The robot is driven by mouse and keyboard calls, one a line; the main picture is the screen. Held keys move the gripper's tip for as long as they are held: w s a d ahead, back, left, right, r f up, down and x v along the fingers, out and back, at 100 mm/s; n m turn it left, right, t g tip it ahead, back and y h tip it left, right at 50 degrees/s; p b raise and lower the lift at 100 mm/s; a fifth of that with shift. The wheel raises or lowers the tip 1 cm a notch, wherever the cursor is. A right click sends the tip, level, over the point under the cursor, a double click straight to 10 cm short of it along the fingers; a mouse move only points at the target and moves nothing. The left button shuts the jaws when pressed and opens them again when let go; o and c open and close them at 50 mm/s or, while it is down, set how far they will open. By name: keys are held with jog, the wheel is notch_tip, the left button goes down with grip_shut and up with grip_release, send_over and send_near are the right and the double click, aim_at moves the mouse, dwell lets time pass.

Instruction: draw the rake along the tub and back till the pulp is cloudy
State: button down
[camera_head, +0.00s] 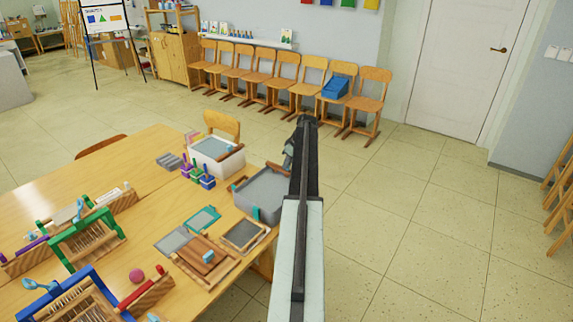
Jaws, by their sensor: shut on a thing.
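A grey tub (245,203) stands at the right edge of the near wooden table, with a flat grey surface inside that looks like pulp. How cloudy it is cannot be told. Short brown wooden pieces (238,184) show at its left and far edges; whether one is the rake is unclear. My arm rises from the bottom of the view and covers the tub's right side. My gripper (291,150) is at the arm's far end, dark and partly hidden, beyond the tub's far right side. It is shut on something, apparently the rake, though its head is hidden.
A white tub (207,165) stands behind the grey one. Framed screens (243,235) lie in front.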

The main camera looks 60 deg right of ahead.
jog(key=c, duration=1.4)
grip_release()
jog(key=shift+s+d, duration=0.1)
jog(key=shift+d, duration=0.25)
jog(key=shift+c, duration=0.2)
jog(key=shift+a, duration=0.1)
jog(key=shift+r+p, duration=0.3)
jog(key=shift+p, duration=0.05)
jog(key=p+v, duration=0.6)
jog(key=v, duration=0.1)
jog(key=shift+s, duration=0.15)
